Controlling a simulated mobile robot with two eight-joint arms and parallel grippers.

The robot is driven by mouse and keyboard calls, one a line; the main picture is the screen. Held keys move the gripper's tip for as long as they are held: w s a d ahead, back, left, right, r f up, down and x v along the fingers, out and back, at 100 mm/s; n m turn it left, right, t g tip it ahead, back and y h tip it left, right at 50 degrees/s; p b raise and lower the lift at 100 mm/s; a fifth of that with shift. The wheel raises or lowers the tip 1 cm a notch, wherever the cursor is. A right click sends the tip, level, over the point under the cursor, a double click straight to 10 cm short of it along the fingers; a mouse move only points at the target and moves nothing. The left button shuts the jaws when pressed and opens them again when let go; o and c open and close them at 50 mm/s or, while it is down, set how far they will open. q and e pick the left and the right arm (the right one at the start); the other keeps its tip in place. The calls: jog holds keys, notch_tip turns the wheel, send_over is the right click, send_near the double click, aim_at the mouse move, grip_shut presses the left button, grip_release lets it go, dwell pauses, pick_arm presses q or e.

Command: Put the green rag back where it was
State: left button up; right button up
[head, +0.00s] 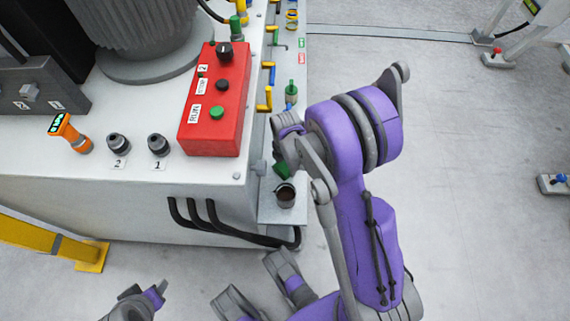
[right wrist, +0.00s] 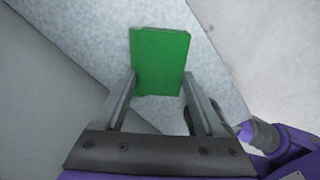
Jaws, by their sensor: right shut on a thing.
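The green rag (right wrist: 160,62) is a flat, upright-looking rectangle in the right wrist view, between the two fingertips of my right gripper (right wrist: 159,82). The gripper is shut on it. In the head view only a small dark green part of the rag (head: 282,171) shows below my right wrist, beside the machine's right side and above a small grey shelf (head: 268,212). The fingers are mostly hidden there by my wrist.
A red button box (head: 215,100) is on the machine top (head: 60,150). Coloured valve handles (head: 268,75) line the right side. Black hoses (head: 215,222) run below.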

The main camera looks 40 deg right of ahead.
aim_at(286, 167)
jog(key=shift+f, duration=0.1)
jog(key=o, duration=1.3)
jog(key=shift+r, duration=0.25)
notch_tip(286, 167, up, 11)
jog(key=p, duration=0.3)
jog(key=s+a+r+m+t, duration=0.2)
jog(key=s+a+r+m, duration=0.3)
jog(key=m, duration=0.4)
jog(key=s+a+r+m+t, duration=0.2)
jog(key=s+a+r+m, duration=0.3)
jog(key=s+a+m, duration=0.2)
jog(key=s+m, duration=0.2)
jog(key=m, duration=0.1)
jog(key=shift+t+p, duration=0.3)
jog(key=shift+s+r, duration=0.1)
jog(key=shift+r, duration=0.05)
